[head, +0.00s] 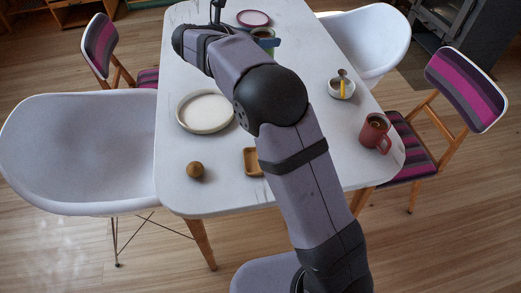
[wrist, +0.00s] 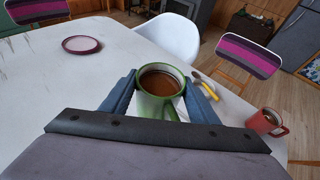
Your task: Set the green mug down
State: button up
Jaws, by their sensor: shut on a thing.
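The green mug (wrist: 160,105) holds a brown drink and sits upright between the two blue fingers of my gripper (wrist: 160,96) in the wrist view. The fingers are shut on it, one on each side. In the head view the mug (head: 263,33) shows only in part behind my arm, at the far part of the white table (head: 300,30). My gripper (head: 268,42) is there beside it, mostly hidden by my arm. I cannot tell whether the mug's base touches the table.
A pink-rimmed plate (head: 253,18) lies beyond the mug. A white plate (head: 205,111), a brown round thing (head: 195,170) and a wooden dish (head: 253,161) are nearer. A small bowl (head: 341,88) with a yellow-handled utensil and a red mug (head: 375,132) stand at right. Chairs surround the table.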

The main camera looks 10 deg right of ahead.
jog(key=s+a+r+n+t+y+p, duration=0.1)
jog(key=s+a+r+p, duration=0.1)
jog(key=a+p, duration=0.3)
jog(key=s+a+r+n+t+y+p, duration=0.1)
jog(key=a+r+n+p, duration=0.15)
jog(key=a, duration=0.45)
jog(key=s+a+f+t+y+p, duration=0.1)
jog(key=s+a+f+y+p, duration=0.1)
jog(key=s+a+p, duration=0.5)
jog(key=s+d+f+m+h, duration=0.1)
jog(key=s+d+f, duration=0.2)
jog(key=s+d, duration=0.3)
jog(key=s+d+f+m+g+h+p, duration=0.1)
jog(key=s+d+f, duration=0.3)
jog(key=s+d, duration=0.3)
jog(key=shift+s+f+g+h, duration=0.25)
jog(key=shift+s+g+h, duration=0.05)
jog(key=shift+s, duration=0.8)
jog(key=shift+d+m+g+h, duration=0.1)
jog(key=shift+m+g+h, duration=0.3)
jog(key=shift+h, duration=0.1)
jog(key=shift+f+p, duration=0.35)
jog(key=shift+f, duration=2.5)
